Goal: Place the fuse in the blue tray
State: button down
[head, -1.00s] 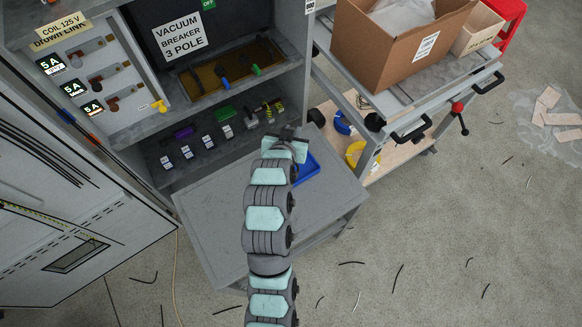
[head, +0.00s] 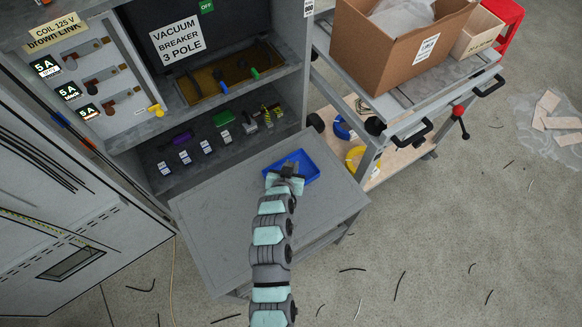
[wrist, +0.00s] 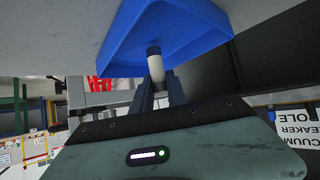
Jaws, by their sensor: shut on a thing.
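The blue tray (head: 309,163) lies on the grey table in front of the cabinet, partly covered by my gripper in the head view. It also fills the upper middle of the wrist view (wrist: 190,35). My gripper (head: 288,170) is at the tray's near left side. In the wrist view my gripper (wrist: 158,84) is shut on the fuse (wrist: 155,65), a white cylinder with a dark end cap. The fuse points at the tray and overlaps it in that view. Whether it touches the tray, I cannot tell. The fuse is not clear in the head view.
The grey table (head: 225,225) is otherwise bare. The cabinet shelf (head: 205,160) behind holds several small parts. A trolley (head: 400,105) with a cardboard box (head: 395,45) stands to the right. The open cabinet door (head: 60,215) is at the left.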

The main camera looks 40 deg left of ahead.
jog(key=shift+f, duration=0.3)
jog(key=shift+f, duration=0.1)
jog(key=shift+f, duration=0.15)
jog(key=c, duration=1.3)
grip_release()
jog(key=shift+r, duration=0.25)
jog(key=shift+s+d+r, duration=0.1)
jog(key=shift+s+r, duration=0.05)
jog(key=shift+s, duration=0.05)
jog(key=p+v, duration=0.1)
jog(key=v, duration=1)
jog(key=shift+s+d+r, duration=0.1)
jog(key=shift+s+d, duration=0.05)
jog(key=shift+d, duration=0.05)
